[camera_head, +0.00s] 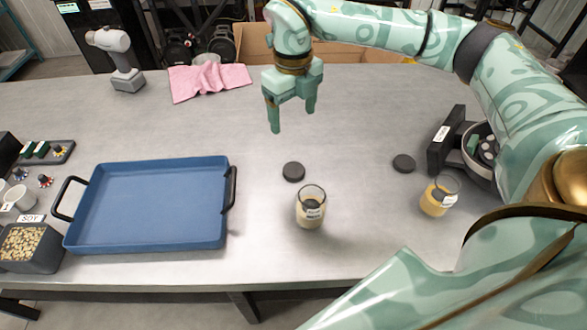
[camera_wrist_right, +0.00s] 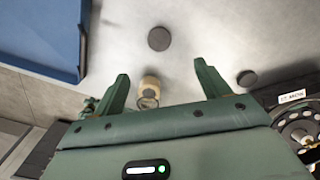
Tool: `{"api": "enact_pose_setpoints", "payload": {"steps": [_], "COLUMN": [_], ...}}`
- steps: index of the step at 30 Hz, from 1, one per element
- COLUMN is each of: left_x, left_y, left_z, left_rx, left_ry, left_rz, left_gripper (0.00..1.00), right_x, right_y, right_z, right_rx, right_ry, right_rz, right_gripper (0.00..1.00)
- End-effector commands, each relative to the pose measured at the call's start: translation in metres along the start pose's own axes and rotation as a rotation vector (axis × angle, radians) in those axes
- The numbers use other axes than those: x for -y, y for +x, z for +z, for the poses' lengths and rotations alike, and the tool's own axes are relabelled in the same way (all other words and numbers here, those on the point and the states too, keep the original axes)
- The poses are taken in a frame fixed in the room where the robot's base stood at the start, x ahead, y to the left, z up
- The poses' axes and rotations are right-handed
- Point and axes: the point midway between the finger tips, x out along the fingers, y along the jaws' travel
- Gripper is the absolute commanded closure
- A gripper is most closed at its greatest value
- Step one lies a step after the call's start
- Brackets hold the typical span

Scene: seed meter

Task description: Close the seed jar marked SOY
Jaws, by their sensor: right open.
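Two clear glass jars stand uncovered on the grey table. One jar (camera_head: 311,212), with pale contents, is near the front middle; the other (camera_head: 436,201), with yellowish contents, is to the right. Their small labels are too small to read. A dark round lid (camera_head: 293,171) lies behind the middle jar, and another lid (camera_head: 403,163) lies behind the right jar. My right gripper (camera_head: 292,121) is open and empty, above the table beyond the middle jar and its lid. In the right wrist view the middle jar (camera_wrist_right: 149,93) shows between the fingers. My left gripper is out of view.
A blue tray (camera_head: 150,240) with dark handles lies left of the middle jar. A bin of seeds (camera_head: 30,262) by a SOY sign (camera_head: 31,218) is at the far left. A dark device (camera_head: 447,140) stands at right; a pink cloth (camera_head: 210,82) lies at the back.

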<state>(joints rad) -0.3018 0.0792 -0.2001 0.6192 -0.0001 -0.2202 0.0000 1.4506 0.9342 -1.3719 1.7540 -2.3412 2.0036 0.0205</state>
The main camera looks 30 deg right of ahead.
Motion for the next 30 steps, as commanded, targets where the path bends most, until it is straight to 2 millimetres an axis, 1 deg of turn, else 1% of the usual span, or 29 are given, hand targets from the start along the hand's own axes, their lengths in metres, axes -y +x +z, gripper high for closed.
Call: {"api": "enact_pose_setpoints", "payload": {"steps": [2, 5, 12, 15, 18, 22, 30], "left_x": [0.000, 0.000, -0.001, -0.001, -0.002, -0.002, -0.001], "left_y": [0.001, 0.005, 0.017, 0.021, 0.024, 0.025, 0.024], "left_z": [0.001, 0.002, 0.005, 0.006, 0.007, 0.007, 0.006], "left_rx": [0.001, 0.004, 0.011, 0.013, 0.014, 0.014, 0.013], "left_ry": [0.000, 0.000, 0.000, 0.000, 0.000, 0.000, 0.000], "left_rz": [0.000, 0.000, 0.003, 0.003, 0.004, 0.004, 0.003], "left_gripper": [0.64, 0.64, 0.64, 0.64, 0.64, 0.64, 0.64], "right_x": [0.000, -0.001, -0.001, -0.001, -0.001, -0.001, -0.001], "right_y": [0.005, 0.020, 0.073, 0.092, 0.105, 0.112, 0.112], "right_z": [0.000, -0.001, -0.001, -0.001, -0.001, -0.001, -0.001], "right_rx": [-0.002, -0.004, -0.006, -0.004, -0.003, -0.001, 0.000], "right_ry": [-0.001, -0.001, -0.001, -0.002, -0.002, -0.002, -0.002], "right_rz": [0.001, 0.001, 0.003, 0.002, 0.003, 0.003, 0.003], "right_gripper": [0.25, 0.25, 0.25, 0.25, 0.25, 0.25, 0.25]}}
